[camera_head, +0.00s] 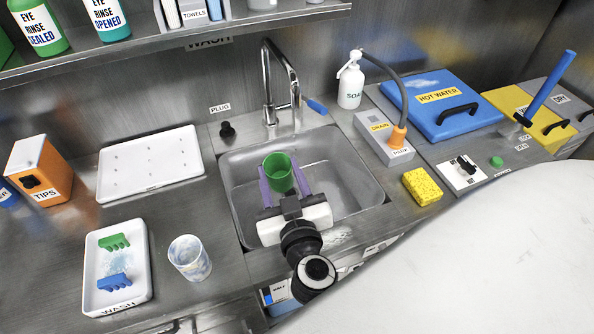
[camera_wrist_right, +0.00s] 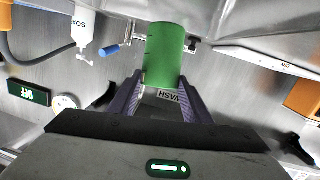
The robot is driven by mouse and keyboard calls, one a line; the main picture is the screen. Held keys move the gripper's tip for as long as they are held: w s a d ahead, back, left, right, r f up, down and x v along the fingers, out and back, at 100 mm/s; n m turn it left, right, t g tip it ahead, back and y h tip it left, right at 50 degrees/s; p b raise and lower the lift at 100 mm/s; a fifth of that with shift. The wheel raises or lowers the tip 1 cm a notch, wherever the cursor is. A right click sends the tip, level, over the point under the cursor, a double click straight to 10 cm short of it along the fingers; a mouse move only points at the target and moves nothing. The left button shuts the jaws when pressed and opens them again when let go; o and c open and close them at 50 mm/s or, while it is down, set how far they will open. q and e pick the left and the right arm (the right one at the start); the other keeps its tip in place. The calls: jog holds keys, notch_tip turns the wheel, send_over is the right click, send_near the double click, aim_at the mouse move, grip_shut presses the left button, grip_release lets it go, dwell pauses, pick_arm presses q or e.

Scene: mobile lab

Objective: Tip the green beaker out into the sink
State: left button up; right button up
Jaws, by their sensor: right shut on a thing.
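The green beaker (camera_head: 278,172) is between the purple fingers of my right gripper (camera_head: 283,186), which is shut on it. It is held over the sink (camera_head: 345,187), towards the sink's left half. In the head view its open mouth faces up, so it looks about upright. I cannot tell what is in it. In the right wrist view the green beaker (camera_wrist_right: 164,55) stands between the fingertips of the right gripper (camera_wrist_right: 160,86), with faint marks on its side. My left gripper is not in view.
A tap (camera_head: 270,85) rises behind the sink. A white cup (camera_head: 189,258) and a wash tray (camera_head: 92,290) stand to the left. A yellow sponge (camera_head: 422,187), a grey drain block (camera_head: 385,138) and a soap bottle (camera_head: 351,82) are to the right.

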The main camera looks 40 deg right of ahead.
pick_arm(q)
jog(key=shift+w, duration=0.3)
pick_arm(e)
jog(key=w+a+f+m+g+h, duration=0.1)
jog(key=w+a+f+m+g, duration=0.2)
jog(key=w, duration=0.4)
notch_tip(320, 180, down, 3)
jog(key=shift+w+a+r+m+g+h, duration=0.15)
jog(key=shift+w+a+m+g+h, duration=0.2)
jog(key=shift+a, duration=0.55)
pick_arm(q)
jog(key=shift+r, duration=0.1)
pick_arm(e)
jog(key=shift+d, duration=0.1)
